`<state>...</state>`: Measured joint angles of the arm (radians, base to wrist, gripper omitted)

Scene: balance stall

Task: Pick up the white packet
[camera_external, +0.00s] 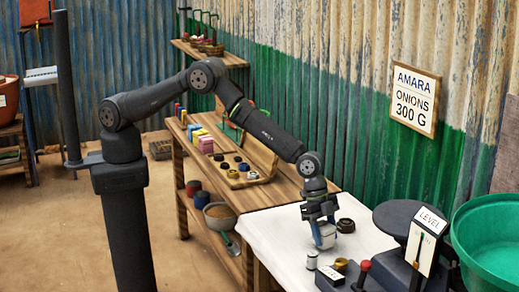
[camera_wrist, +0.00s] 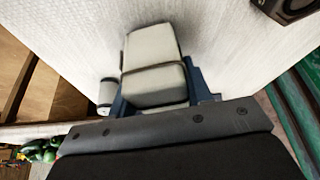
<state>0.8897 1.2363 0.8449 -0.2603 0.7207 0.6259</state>
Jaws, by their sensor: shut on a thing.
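The white packet (camera_wrist: 153,62) is a pale block with a dark band around it. In the wrist view it sits between the blue fingers of my gripper (camera_wrist: 160,102), which is shut on it. In the external view my gripper (camera_external: 325,238) points down over the white-covered table (camera_external: 280,228), with the packet (camera_external: 325,231) partly hidden between the fingers. I cannot tell whether the packet touches the cloth.
A dark round weight (camera_external: 346,225) lies just right of my gripper. A small pale cylinder (camera_external: 312,260) stands in front. The balance (camera_external: 420,250) with its green pan (camera_external: 490,240) fills the right side. A wooden bench (camera_external: 225,160) with small goods is behind.

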